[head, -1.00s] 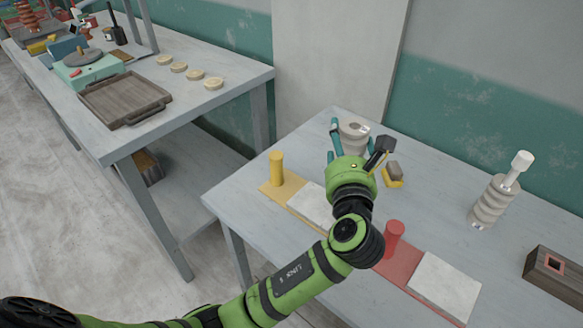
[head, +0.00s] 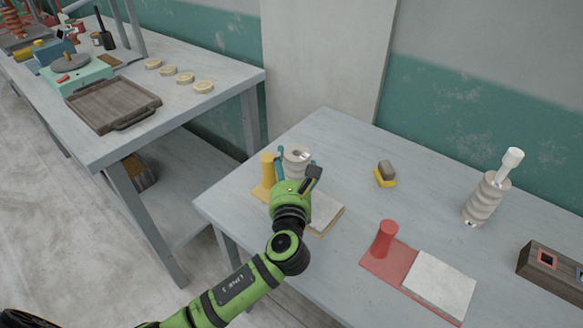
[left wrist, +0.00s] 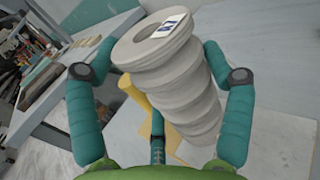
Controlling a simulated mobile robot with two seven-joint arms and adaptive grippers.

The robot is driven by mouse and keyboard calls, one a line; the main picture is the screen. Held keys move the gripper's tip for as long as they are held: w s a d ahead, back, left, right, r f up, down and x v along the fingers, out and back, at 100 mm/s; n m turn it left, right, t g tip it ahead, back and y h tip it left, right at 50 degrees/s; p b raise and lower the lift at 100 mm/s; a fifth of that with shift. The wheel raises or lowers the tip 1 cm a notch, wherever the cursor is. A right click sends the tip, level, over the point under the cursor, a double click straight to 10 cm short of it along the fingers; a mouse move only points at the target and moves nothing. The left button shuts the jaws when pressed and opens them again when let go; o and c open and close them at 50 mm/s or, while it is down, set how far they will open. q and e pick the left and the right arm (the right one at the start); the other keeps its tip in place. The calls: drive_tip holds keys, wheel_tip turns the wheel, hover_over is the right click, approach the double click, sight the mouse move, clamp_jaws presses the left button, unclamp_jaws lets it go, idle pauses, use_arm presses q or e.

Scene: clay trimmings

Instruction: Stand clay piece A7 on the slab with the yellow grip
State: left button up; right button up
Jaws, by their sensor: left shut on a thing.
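A pale grey, ribbed clay piece (head: 297,157) with a hollow top is held by my left gripper (head: 295,165). The slab (head: 326,210) with the yellow grip (head: 267,168) lies on the near table, partly hidden by my arm. The held piece is close to the yellow grip and appears over that slab's area; its base is hidden in the head view, so contact cannot be told. My right gripper is out of view.
A second slab (head: 440,284) with a red grip (head: 384,239) lies to the right. Another ribbed clay piece (head: 482,204) with a white-topped stick stands farther right. A yellow and grey block (head: 386,174) and a dark wooden box (head: 553,272) are on the same table (head: 350,135).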

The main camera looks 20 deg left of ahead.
use_arm(q)
drive_tip(key=shift+r, duration=0.1)
drive_tip(key=o, duration=1.6)
drive_tip(key=shift+f, duration=0.2)
drive_tip(key=shift+r, duration=0.25)
drive_tip(key=v, duration=1.2)
drive_tip(key=shift+b, duration=0.4)
drive_tip(key=shift+s, duration=0.1)
